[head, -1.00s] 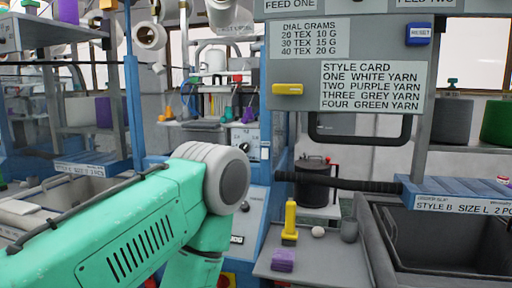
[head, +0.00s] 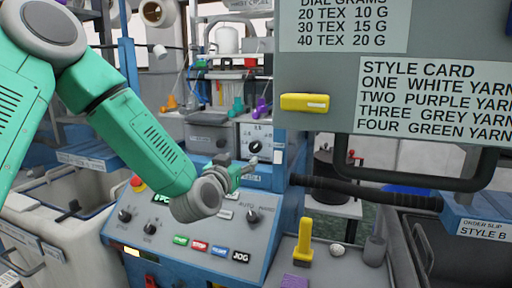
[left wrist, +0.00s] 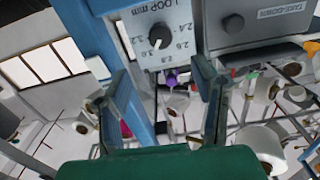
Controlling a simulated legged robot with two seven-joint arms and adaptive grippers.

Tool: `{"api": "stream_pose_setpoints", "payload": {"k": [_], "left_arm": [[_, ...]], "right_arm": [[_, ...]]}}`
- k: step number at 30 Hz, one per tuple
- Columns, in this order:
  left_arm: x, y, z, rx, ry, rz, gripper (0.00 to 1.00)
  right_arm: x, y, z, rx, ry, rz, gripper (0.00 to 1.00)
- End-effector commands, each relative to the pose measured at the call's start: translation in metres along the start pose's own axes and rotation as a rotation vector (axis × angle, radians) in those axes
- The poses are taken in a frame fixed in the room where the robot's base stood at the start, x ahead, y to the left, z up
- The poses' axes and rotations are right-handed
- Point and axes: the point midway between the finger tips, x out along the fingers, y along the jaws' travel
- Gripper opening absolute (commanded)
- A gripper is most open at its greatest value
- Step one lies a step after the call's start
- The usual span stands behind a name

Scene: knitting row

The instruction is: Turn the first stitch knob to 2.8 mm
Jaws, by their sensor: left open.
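The stitch knob (head: 255,147) is a round black knob with a white mark, on a white dial plate on the blue machine. It also shows in the left wrist view (left wrist: 159,37), under the words LOOP mm, with numbers from about 2.4 to 3.2 around it. Its mark points toward the lower side there; I cannot read the exact setting. My left gripper (head: 246,167) is just below and in front of the dial in the head view. In the left wrist view its two fingers (left wrist: 162,72) are apart and empty, with the knob beyond them. My right gripper is not in view.
A blue control panel (head: 190,268) with knobs and coloured buttons lies below my left arm. A hanging style card board (head: 300,80) and black handle bar are to the right.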

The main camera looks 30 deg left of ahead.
Motion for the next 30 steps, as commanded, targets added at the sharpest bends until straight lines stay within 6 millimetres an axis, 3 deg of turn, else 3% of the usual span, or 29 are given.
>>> {"api": "stream_pose_setpoints", "payload": {"k": [9,15,21,29,30], "left_arm": [[0.07,0.0,0.001,0.0,-0.002,-0.001,0.53],[0.099,0.002,0.0,0.002,-0.002,0.001,0.53],[0.11,0.002,0.001,0.001,-0.003,0.002,0.53],[0.111,0.001,0.001,0.0,-0.003,0.002,0.53],[0.111,0.001,0.001,0.0,-0.003,0.002,0.39]], "right_arm": [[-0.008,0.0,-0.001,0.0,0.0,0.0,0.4],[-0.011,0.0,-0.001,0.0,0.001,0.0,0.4],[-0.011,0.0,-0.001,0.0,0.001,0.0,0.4],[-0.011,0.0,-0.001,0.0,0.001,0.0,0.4],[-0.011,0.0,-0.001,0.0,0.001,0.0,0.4]]}}
